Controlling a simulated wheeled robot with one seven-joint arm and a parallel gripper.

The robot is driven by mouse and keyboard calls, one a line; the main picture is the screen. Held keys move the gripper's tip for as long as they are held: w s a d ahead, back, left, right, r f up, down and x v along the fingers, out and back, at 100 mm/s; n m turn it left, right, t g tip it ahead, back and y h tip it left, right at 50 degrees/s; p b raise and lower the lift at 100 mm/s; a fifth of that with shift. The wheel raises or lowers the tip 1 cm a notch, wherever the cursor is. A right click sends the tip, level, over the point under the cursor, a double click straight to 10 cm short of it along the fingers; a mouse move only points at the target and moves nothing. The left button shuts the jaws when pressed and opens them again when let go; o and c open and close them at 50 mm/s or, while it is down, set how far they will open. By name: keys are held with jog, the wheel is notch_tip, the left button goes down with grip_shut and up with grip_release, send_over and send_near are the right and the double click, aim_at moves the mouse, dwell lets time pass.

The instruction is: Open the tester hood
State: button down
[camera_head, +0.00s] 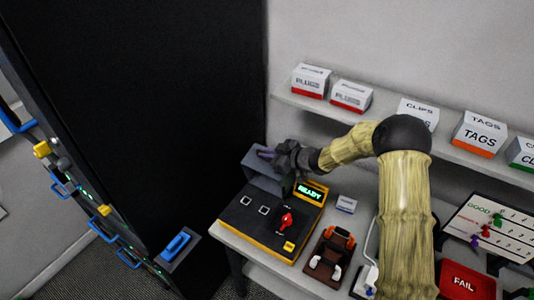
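The tester (250,228) is a dark box with yellow edges on the left end of the bench. Its green display (311,191) reads READY, and a red lever (286,220) stands on its top. The grey hood (262,179) stands raised at the back left, leaving the top panel with its two square sockets uncovered. My gripper (266,155) is at the hood's upper edge, pointing left. It overlaps the hood in the view, and I cannot tell whether it touches or grips it. The fingers are too small and dark to read.
A brown fixture (328,258) and a small white box (346,204) are right of the tester. A red FAIL tray (467,281) and a white board (495,226) lie further right. A shelf (385,122) with labelled boxes runs behind. A tall black cabinet (150,110) stands left.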

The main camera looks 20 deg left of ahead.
jog(key=c, duration=1.8)
grip_release()
jog(key=shift+a+r, duration=0.1)
jog(key=shift+a, duration=0.15)
jog(key=shift+o, duration=0.2)
jog(key=shift+w+d, duration=0.1)
jog(key=shift+d, duration=0.05)
jog(key=shift+d+r, duration=0.1)
jog(key=shift+d, duration=0.4)
jog(key=b+v, duration=0.4)
jog(key=v, duration=1.2)
jog(key=shift+s+r, duration=0.15)
jog(key=shift+s, duration=0.2)
jog(key=shift+c, duration=0.4)
